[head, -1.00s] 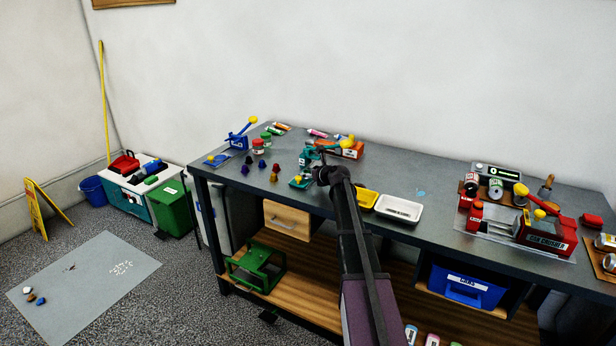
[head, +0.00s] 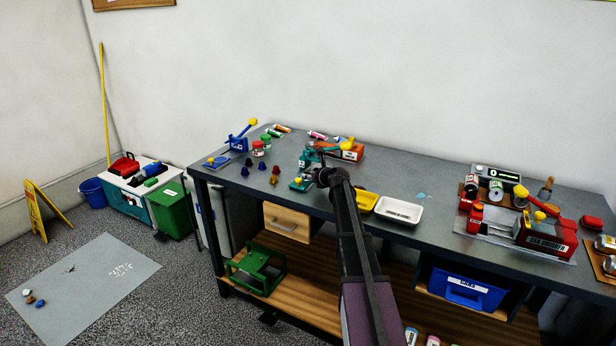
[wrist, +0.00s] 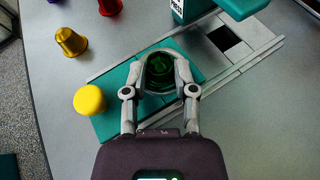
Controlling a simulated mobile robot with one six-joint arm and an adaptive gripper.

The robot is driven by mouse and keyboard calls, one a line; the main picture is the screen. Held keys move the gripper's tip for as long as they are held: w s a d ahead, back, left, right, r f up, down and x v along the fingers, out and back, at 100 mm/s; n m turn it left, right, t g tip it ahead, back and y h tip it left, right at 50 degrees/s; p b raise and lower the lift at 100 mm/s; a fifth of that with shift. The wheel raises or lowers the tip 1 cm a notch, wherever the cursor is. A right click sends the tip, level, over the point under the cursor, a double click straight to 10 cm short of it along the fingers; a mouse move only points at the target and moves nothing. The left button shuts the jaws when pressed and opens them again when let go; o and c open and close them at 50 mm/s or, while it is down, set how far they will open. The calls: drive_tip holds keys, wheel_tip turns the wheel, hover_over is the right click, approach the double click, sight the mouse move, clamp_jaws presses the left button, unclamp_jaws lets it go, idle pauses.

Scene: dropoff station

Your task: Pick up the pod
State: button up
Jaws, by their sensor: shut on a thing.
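A dark green pod (wrist: 160,70) sits between the curved fingers of my gripper (wrist: 160,80) in the wrist view. My gripper is shut on it, with a finger on each side. The pod is over a teal platform (wrist: 112,124) with a round yellow button (wrist: 89,99) at its left end; whether it touches the platform is not clear. In the head view my gripper (head: 312,178) is low at the teal device (head: 308,158), and the pod cannot be made out there.
A gold pod (wrist: 71,41) and a red pod (wrist: 109,6) stand to the left. The teal device's upper part (wrist: 240,8) overhangs a grey track at the upper right. A yellow tray (head: 366,200) and a white tray (head: 400,211) are right of my arm.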

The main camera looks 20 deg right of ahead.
drive_tip(key=shift+r, duration=0.2)
idle(0.3)
wheel_tip(320, 180, up, 3)
drive_tip(key=p, duration=0.3)
drive_tip(key=shift+f, duration=0.15)
drive_tip(key=s, duration=0.5)
drive_tip(key=s+d+r+p, duration=0.1)
drive_tip(key=s, duration=0.4)
drive_tip(key=s+d+r+p, duration=0.1)
drive_tip(key=s, duration=0.5)
drive_tip(key=shift+d, duration=0.1)
wheel_tip(320, 180, up, 26)
drive_tip(key=p, duration=2.6)
drive_tip(key=shift+f, duration=0.15)
